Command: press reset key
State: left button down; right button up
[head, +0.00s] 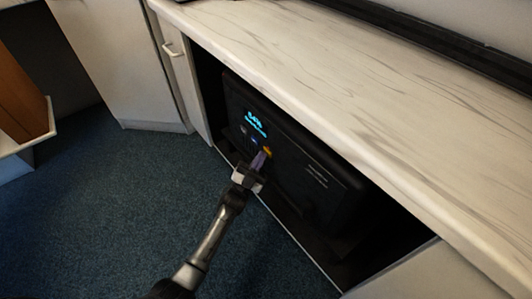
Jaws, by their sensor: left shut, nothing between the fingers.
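A black box-shaped unit (310,165) stands in the open bay under the counter. Its front has a lit cyan readout (256,122) at the upper left. Below the readout is a row of small keys, with a yellow-orange one (267,151) at its right end. My left gripper (262,157) is shut and empty, its fingertips at the unit's front just by the yellow-orange key. I cannot tell whether the tips touch it. The fingers hide part of the panel below the keys. No key label is readable. My right gripper is not in view.
A pale marbled counter (330,70) overhangs the bay. A white cabinet door with a handle (173,49) is left of the bay. An open drawer or shelf (30,135) juts in at the far left. The blue carpet (110,210) is clear.

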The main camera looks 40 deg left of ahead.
pick_arm(q)
jog(key=shift+w, duration=0.1)
dwell(0.3)
jog(key=shift+s+a+p, duration=0.25)
jog(key=shift+s+p, duration=0.2)
jog(key=shift+s, duration=0.35)
jog(key=shift+s, duration=0.1)
jog(key=shift+s+a+p, duration=0.25)
jog(key=shift+s+p, duration=0.15)
jog(key=shift+s, duration=0.35)
jog(key=shift+s+a+p, duration=0.2)
jog(key=shift+s+p, duration=0.25)
jog(key=shift+s, duration=0.3)
jog(key=shift+s+a+p, duration=0.25)
jog(key=shift+s+p, duration=0.15)
jog(key=shift+s, duration=0.35)
